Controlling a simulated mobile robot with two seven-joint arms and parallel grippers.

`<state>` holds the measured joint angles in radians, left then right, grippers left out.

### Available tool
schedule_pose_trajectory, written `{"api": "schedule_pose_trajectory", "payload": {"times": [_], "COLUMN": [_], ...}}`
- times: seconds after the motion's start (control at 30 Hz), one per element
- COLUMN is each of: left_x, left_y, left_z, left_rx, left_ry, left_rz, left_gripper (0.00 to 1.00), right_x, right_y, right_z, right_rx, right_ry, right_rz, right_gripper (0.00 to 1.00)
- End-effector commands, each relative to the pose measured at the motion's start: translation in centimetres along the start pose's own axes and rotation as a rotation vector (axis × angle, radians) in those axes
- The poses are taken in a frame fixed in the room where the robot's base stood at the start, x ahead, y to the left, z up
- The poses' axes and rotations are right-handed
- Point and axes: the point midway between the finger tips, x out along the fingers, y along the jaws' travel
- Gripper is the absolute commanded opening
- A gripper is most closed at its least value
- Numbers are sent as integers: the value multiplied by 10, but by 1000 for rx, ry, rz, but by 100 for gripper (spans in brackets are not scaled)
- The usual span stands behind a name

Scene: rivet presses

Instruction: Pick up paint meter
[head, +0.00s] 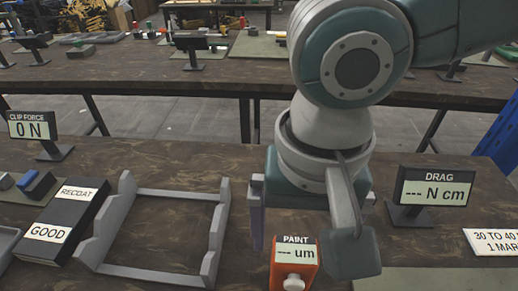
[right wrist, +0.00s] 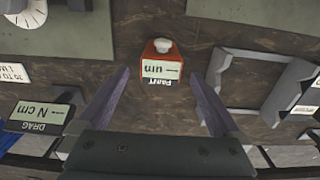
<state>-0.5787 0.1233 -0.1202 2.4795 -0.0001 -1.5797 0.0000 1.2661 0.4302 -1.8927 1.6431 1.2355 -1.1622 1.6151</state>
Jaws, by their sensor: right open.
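The paint meter (head: 294,265) is a small orange box with a pale display reading "--- um" and a white knob. It stands on the dark table in front of my right gripper. In the right wrist view the paint meter (right wrist: 161,62) appears upside down, beyond and between the two fingertips. My right gripper (right wrist: 162,78) is open and empty, its purple-grey fingers spread apart. In the head view the right gripper (head: 300,228) hangs over the table close behind the meter, and my arm hides part of it. My left gripper is not in view.
A grey open rack (head: 158,195) and a black "RECOAT / GOOD" box (head: 62,222) stand left of the meter. A "DRAG" display (head: 433,190) stands at right, near a white sign (head: 495,241). A "CLIP FORCE" display (head: 33,127) is at far left.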

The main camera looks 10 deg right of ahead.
Motion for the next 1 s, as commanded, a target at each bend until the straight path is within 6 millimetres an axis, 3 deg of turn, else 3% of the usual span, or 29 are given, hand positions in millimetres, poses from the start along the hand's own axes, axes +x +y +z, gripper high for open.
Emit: {"api": "schedule_pose_trajectory", "payload": {"times": [0.5,0.8,1.0], "left_x": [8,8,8], "left_y": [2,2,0], "left_z": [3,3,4], "left_rx": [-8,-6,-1], "left_ry": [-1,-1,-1], "left_rz": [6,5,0], "left_gripper": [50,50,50], "right_x": [67,71,71], "right_y": [-1,-1,-1], "right_z": [-2,-3,-3], "right_rx": [-4,-5,-5], "right_ry": [0,1,1], "right_rz": [0,-2,-2], "right_gripper": [100,100,78]}}
